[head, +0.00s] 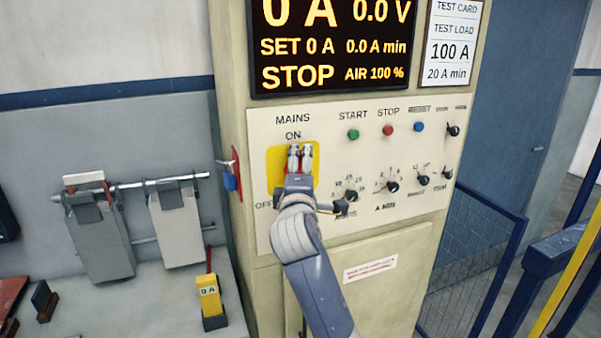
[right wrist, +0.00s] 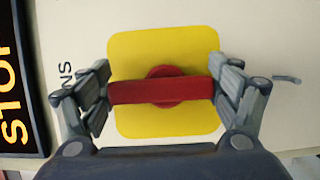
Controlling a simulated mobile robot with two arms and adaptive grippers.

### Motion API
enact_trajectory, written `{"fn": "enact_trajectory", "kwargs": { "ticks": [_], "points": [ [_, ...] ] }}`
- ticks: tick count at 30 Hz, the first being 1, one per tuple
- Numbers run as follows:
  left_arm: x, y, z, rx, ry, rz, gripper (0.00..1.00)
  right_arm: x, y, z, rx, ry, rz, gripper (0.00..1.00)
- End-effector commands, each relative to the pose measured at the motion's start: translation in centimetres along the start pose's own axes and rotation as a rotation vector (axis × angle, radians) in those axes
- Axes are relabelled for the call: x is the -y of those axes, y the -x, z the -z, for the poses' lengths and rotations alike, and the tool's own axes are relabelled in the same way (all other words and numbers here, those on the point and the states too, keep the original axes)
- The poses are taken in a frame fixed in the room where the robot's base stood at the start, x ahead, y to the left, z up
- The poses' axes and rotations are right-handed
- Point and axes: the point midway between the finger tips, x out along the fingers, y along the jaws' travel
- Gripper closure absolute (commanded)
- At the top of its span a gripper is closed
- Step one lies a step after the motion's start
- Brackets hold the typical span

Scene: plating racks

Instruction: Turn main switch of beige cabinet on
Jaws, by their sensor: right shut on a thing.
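The beige cabinet (head: 236,90) stands in the middle of the head view. Its main switch has a yellow plate (head: 275,165) under the words MAINS and ON, with OFF at the plate's lower left. In the right wrist view the red switch handle (right wrist: 160,91) lies across the plate, along the line toward the MAINS lettering, so it stands about upright on the panel, in line with ON. My right gripper (head: 300,160) is shut on the handle, one finger at each end. The gripper largely hides the handle in the head view. My left gripper is not in view.
The display (head: 335,45) reads 0 A, 0.0 V and STOP. Green, red and blue buttons and several black knobs (head: 393,187) sit right of the switch. A yellow meter (head: 209,296) and hanging grey plates (head: 178,225) are at left. A blue mesh fence (head: 470,270) stands at right.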

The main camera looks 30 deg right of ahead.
Motion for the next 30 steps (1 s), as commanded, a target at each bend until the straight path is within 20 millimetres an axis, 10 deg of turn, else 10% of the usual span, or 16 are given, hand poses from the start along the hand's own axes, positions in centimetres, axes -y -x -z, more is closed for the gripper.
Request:
{"fn": "enact_trajectory", "kwargs": {
  "ticks": [2, 3, 4, 20, 30],
  "points": [
    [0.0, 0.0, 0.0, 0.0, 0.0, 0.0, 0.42, -0.2, 0.0, 0.0, -0.001, -0.006, -0.005, 0.41],
    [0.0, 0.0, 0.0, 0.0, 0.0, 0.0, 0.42, -0.2, 0.0, 0.0, -0.001, -0.006, -0.005, 0.08],
    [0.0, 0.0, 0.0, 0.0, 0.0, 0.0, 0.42, -0.2, 0.0, 0.0, -0.001, -0.006, -0.005, 0.01],
    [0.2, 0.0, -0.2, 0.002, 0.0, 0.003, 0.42, 0.0, 0.5, 0.1, -0.002, -0.001, -0.001, 0.0],
    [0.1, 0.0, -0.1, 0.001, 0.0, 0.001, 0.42, 0.0, 6.3, 0.1, -0.004, -0.004, 0.0, 0.0]
  ]
}}
